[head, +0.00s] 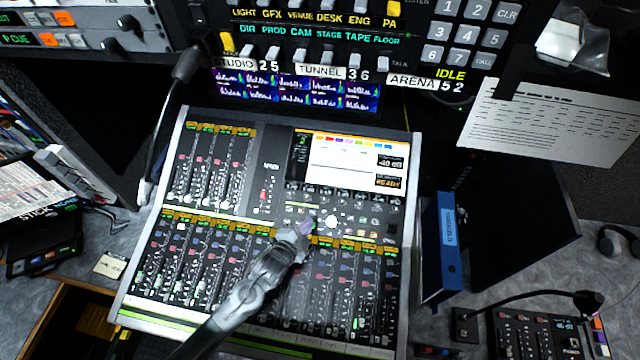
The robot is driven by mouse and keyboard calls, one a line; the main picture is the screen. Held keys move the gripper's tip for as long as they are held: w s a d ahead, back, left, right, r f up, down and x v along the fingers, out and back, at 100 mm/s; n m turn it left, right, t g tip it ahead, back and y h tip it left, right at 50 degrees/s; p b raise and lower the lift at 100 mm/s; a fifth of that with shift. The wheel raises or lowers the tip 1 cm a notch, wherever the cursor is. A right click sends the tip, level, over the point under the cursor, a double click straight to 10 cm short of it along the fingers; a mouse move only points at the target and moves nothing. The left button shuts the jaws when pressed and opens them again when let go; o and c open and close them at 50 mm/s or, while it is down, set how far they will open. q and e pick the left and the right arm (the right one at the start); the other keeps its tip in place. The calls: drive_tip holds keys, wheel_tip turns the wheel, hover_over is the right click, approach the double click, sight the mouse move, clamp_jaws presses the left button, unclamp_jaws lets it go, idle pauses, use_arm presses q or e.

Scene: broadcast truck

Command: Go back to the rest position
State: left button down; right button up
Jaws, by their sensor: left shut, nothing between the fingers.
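My left gripper (305,228) is shut and empty. It is over the middle of the audio mixing console (240,331), close to the knobs below the console's screen (345,160). I cannot tell whether its fingertips touch the panel. My left arm reaches up to it from the bottom edge and hides some of the lower faders. A white round knob (331,221) sits just right of the fingertips. My right gripper is not in view.
An intercom panel (420,50) with labelled keys rises behind the console. A blue binder (450,240) stands at its right, near a gooseneck microphone (588,303). A paper sheet (550,120) hangs at upper right.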

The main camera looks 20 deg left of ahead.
use_arm(q)
drive_tip(key=shift+f, duration=0.1)
drive_tip(key=shift+g, duration=0.4)
drive_tip(key=s+f, duration=0.4)
drive_tip(key=shift+s, duration=0.2)
drive_tip(key=shift+n+g, duration=0.4)
drive_tip(key=shift+n, duration=0.4)
drive_tip(key=s, duration=0.4)
drive_tip(key=s+r, duration=0.1)
drive_tip(key=s, duration=0.1)
drive_tip(key=shift+d, duration=0.1)
drive_tip(key=s+a+r+n+g+y, duration=0.1)
drive_tip(key=s+a+r+n+g, duration=0.35)
drive_tip(key=s, duration=0.45)
drive_tip(key=s+a+r+n+g+y, duration=0.1)
drive_tip(key=s+r+n+g, duration=0.35)
drive_tip(key=s+r, duration=0.3)
wheel_tip(320, 180, up, 15)
drive_tip(key=t+p, duration=0.1)
drive_tip(key=p, duration=1.4)
drive_tip(key=shift+s+f+n+p, duration=0.15)
drive_tip(key=shift+f+n+p, duration=0.05)
drive_tip(key=shift+n+p, duration=0.15)
